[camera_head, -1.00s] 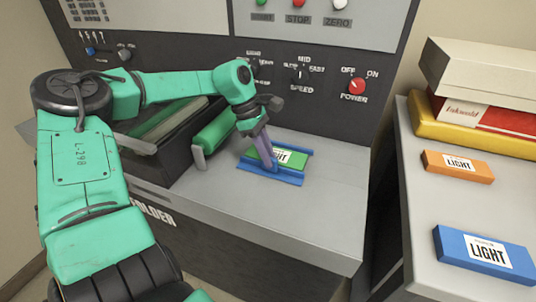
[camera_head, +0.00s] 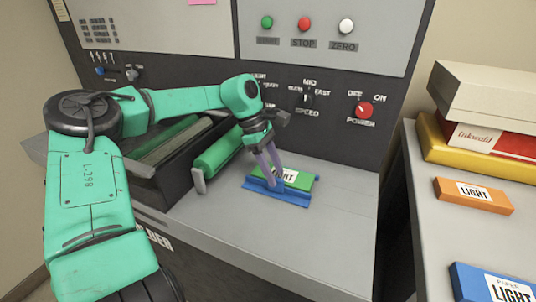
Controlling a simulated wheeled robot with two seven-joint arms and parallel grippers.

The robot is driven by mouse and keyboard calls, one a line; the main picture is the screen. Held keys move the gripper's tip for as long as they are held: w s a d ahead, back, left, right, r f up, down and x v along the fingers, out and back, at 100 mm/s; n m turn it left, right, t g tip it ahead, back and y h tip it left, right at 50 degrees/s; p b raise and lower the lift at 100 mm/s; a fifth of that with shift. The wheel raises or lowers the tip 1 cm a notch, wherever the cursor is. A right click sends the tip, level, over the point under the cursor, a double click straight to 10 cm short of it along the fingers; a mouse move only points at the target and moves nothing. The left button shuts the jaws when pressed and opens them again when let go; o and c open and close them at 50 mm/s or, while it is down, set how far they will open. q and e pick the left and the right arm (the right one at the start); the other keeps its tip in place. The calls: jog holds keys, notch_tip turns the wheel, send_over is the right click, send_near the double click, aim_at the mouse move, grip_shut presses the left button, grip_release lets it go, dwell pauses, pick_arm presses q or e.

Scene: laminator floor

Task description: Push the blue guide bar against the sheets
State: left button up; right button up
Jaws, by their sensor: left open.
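The blue guide bar (camera_head: 293,199) lies along the front edge of the sheets on the machine's grey table. The sheets (camera_head: 303,181) are a green-topped stack with a white label, partly hidden by my gripper. My left gripper (camera_head: 271,183) reaches down from above with two purple-grey fingers. Its jaws are open and the tips are at the blue guide, near its left half. I cannot tell whether they touch it. My right gripper does not show.
The green rollers (camera_head: 217,152) are left of the sheets. Behind are the control panel and red power knob (camera_head: 364,110). A side table at right holds an orange pack (camera_head: 473,195), a blue pack (camera_head: 490,285) and stacked boxes (camera_head: 490,90). The grey table (camera_head: 335,235) is clear in front.

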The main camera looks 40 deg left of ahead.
pick_arm(q)
jog(key=v, duration=1.3)
jog(key=shift+a+r, duration=0.2)
jog(key=shift+r, duration=0.1)
jog(key=shift+w, duration=0.1)
jog(key=shift+r+p, duration=0.1)
jog(key=shift+p, duration=0.2)
